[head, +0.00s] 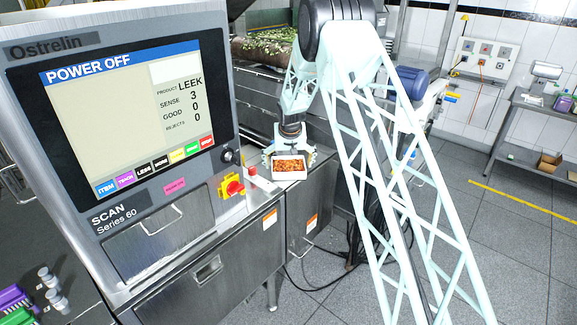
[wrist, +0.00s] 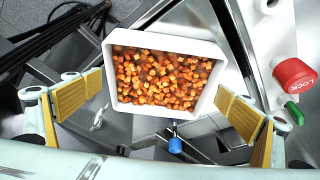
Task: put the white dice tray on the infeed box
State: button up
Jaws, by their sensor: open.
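The white dice tray (head: 289,178) is filled with orange diced pieces and shows below my gripper (head: 289,153) in the head view. In the wrist view the tray (wrist: 205,47) is in the upper middle, slightly tilted in the picture. My gripper (wrist: 160,95) is open, with one yellow-padded finger on each side of the tray. Gaps show between the pads and the tray walls. A steel box (head: 310,215) with an orange label stands under the tray area; I cannot tell if it is the infeed box, or whether the tray rests on it.
The scanner cabinet (head: 110,20) with its "POWER OFF" screen stands left. A red and yellow switch (head: 231,187) is beside the tray; a red lock knob (wrist: 294,74) shows at right in the wrist view. A conveyor with greens (head: 268,42) lies behind.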

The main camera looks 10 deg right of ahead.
jog(key=shift+r, duration=0.2)
jog(key=shift+r, duration=0.2)
jog(key=v, duration=1.1)
jog(key=shift+s+r, duration=0.15)
jog(key=shift+s, duration=0.05)
dwell(1.0)
